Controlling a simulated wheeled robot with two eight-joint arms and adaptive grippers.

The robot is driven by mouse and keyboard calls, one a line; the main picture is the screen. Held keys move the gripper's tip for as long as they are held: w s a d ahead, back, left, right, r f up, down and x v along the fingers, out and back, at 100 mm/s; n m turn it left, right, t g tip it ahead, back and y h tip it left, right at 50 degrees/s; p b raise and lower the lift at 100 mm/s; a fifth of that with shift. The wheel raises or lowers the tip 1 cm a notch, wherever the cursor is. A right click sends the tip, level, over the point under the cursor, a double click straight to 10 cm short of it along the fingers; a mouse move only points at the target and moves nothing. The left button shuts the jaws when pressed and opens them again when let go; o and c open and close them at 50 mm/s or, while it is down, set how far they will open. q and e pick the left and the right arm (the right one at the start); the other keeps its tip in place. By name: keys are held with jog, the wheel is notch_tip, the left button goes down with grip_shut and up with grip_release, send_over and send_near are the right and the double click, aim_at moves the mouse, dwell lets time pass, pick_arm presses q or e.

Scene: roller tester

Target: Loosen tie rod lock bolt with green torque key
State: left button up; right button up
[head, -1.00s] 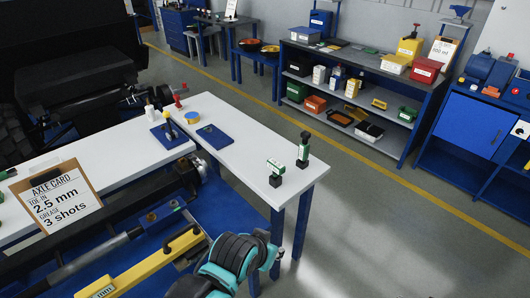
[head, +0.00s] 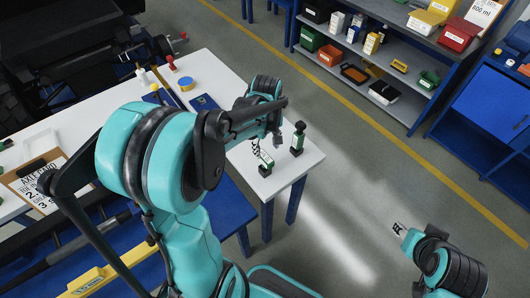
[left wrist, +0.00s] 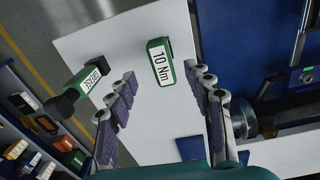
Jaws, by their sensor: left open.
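The green torque key (head: 265,163) stands near the right end of the white table. In the left wrist view the key (left wrist: 160,62), labelled 10 Nm, lies between the open fingers without visible contact. My left gripper (head: 275,135) is above the table, just beyond the key in the head view; its fingers also show in the left wrist view (left wrist: 165,100). My right gripper (head: 398,229) is at the lower right over the floor, too small to read. I cannot make out the tie rod lock bolt; my left arm covers much of the axle area.
A second green tool with black ends (head: 298,138) stands close beside the key, nearer the table corner; it also shows in the left wrist view (left wrist: 88,83). Shelves (head: 375,95) stand behind.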

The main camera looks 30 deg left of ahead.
aim_at(265, 156)
pick_arm(q)
jog(key=shift+w+a+f+n, duration=0.15)
jog(key=shift+w+a+n, duration=0.1)
jog(key=shift+a+n, duration=0.05)
jog(key=shift+a+f, duration=0.1)
jog(key=shift+f, duration=0.3)
notch_tip(265, 156, down, 2)
jog(key=shift+b, duration=0.45)
notch_tip(265, 156, down, 5)
jog(key=shift+a+f+b, duration=0.1)
jog(key=shift+f+b, duration=0.05)
jog(key=shift+b, duration=0.95)
jog(key=shift+c, duration=0.7)
grip_shut()
